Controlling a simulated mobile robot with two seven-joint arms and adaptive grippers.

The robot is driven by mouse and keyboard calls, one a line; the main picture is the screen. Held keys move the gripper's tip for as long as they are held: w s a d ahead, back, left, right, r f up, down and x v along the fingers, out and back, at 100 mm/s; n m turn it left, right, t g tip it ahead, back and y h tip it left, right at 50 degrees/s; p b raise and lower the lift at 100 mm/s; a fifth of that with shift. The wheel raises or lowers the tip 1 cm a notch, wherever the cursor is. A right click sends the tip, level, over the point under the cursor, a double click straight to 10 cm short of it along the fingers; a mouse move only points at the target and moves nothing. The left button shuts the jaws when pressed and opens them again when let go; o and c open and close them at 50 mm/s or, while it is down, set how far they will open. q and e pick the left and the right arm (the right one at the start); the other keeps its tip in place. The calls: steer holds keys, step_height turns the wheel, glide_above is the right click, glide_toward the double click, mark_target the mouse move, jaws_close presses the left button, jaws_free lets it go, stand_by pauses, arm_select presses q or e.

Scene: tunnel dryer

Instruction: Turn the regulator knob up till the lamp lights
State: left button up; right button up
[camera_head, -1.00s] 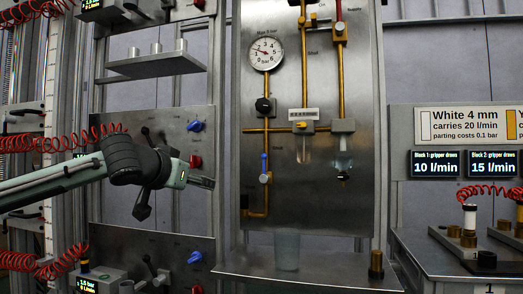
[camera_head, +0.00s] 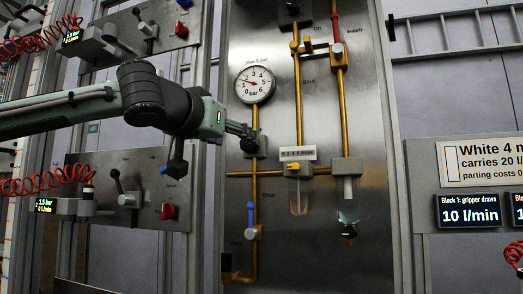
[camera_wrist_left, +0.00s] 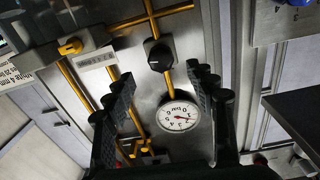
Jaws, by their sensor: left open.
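The black regulator knob (camera_wrist_left: 159,54) sits on the yellow pipe, above the gauge in the left wrist view. I cannot make out a lit lamp. My right gripper is not in view.
Right of the knob stand yellow pipes, a clear filter bowl (camera_head: 298,197) and a second bowl (camera_head: 347,205). A blue-handled valve (camera_head: 251,220) is below. A side panel with a red knob (camera_head: 168,212) and red coiled hoses is at left. A display (camera_head: 469,212) reads 10 l/min.

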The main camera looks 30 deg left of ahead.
mark_target(247, 143)
arm_select(q)
steer(key=p+x, duration=0.1)
steer(key=x, duration=0.6)
steer(key=shift+r, duration=0.15)
steer(key=shift+w, duration=0.35)
steer(key=c, duration=1.1)
steer(key=shift+r, duration=0.1)
steer(key=shift+c, duration=0.2)
steer(key=shift+a+m+p, duration=0.1)
steer(key=shift+m+p, duration=1)
steer(key=shift+m, duration=0.1)
steer(key=o, duration=1.1)
steer(key=shift+o, duration=0.2)
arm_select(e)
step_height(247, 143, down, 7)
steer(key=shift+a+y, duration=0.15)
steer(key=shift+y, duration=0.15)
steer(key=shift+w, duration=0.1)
